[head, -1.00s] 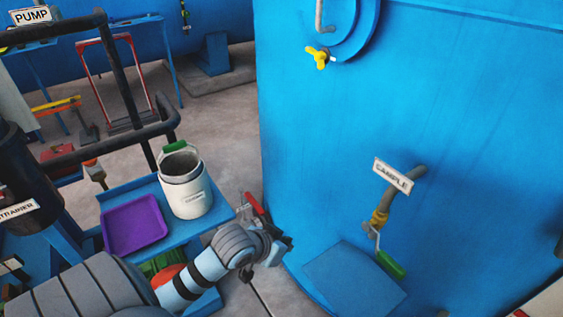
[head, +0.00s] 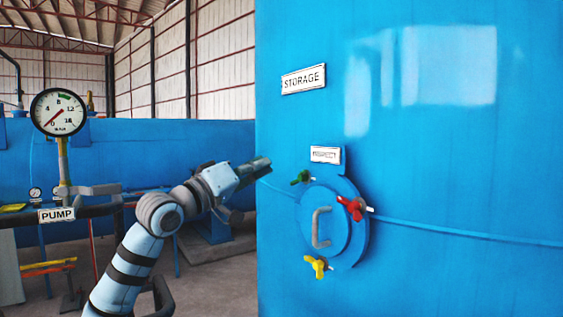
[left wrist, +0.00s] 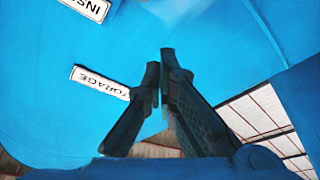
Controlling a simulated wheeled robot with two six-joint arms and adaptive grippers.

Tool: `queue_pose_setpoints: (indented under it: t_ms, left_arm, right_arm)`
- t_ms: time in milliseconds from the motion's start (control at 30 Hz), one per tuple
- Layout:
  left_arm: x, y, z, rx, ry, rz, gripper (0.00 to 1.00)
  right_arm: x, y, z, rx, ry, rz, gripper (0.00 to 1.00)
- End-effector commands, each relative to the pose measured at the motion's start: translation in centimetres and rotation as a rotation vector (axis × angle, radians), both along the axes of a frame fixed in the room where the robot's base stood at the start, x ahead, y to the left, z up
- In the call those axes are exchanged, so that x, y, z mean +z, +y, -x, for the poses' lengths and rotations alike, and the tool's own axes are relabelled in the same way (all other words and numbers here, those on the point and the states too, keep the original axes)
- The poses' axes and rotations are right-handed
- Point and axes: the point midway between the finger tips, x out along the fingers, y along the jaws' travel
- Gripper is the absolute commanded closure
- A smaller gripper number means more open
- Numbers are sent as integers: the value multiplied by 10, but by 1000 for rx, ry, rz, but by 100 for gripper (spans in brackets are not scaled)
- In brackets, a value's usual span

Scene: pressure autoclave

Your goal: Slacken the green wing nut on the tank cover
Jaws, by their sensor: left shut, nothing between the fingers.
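The round blue tank cover (head: 338,240) with a grey handle is on the side of the big blue tank, in the head view. The green wing nut (head: 301,178) sits at the cover's upper left edge. A red wing nut (head: 352,208) is at its right and a yellow one (head: 317,266) at its bottom. My left gripper (head: 266,166) is shut and empty, up and to the left of the green wing nut and apart from it. In the left wrist view its fingers (left wrist: 162,62) point at blue tank surface; no wing nut shows there. My right gripper is not in view.
A STORAGE sign (head: 304,79) is above the cover, and a smaller sign (head: 326,155) is just over it. A pressure gauge (head: 59,112) and a PUMP sign (head: 56,215) stand at the left. Blue tank wall fills the right side.

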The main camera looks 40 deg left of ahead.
Motion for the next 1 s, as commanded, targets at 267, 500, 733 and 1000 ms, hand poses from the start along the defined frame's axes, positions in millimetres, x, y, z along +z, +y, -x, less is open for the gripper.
queue_pose_setpoints:
  t_ms: [267, 500, 733, 1000]
  left_arm:
    - [9, -10, -49, -1, 2, -5, 100]
    - [-18, -27, -42, 1, 1, -5, 100]
    - [-18, -28, -41, 1, 0, -2, 100]
    - [-18, -27, -42, 4, 4, 5, 100]
  right_arm:
    - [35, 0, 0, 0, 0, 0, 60]
    - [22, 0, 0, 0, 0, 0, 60]
    - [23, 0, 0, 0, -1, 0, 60]
    - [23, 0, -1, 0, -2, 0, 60]
